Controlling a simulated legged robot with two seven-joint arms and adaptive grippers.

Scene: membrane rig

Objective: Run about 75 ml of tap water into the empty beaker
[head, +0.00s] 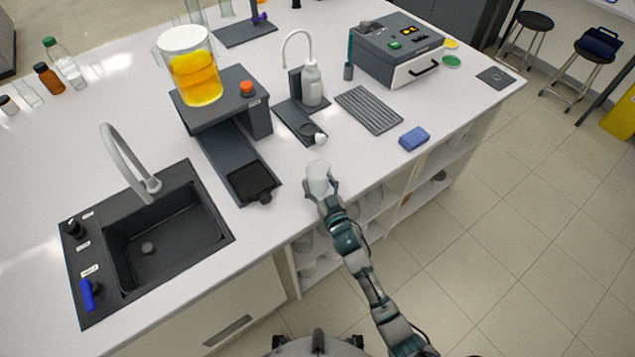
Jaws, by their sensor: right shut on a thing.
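A clear, empty-looking beaker (318,174) is at the bench's front edge in the middle of the head view. My right gripper (321,190) is shut on the beaker; whether its base touches the bench I cannot tell. The tap (128,165) is a grey curved spout behind the dark sink (165,240), to the left of the beaker. A blue lever (88,292) sits at the sink panel's front left corner, and a black knob (74,229) at its back left. No water stream shows. My left gripper is not in view.
Between sink and beaker stands a dark rig (222,110) with a large vessel of orange liquid (196,78) and a low black tray (252,183). Behind the beaker are a white bottle (312,84) and a grey grooved mat (369,110). A blue sponge (414,139) lies to the right.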

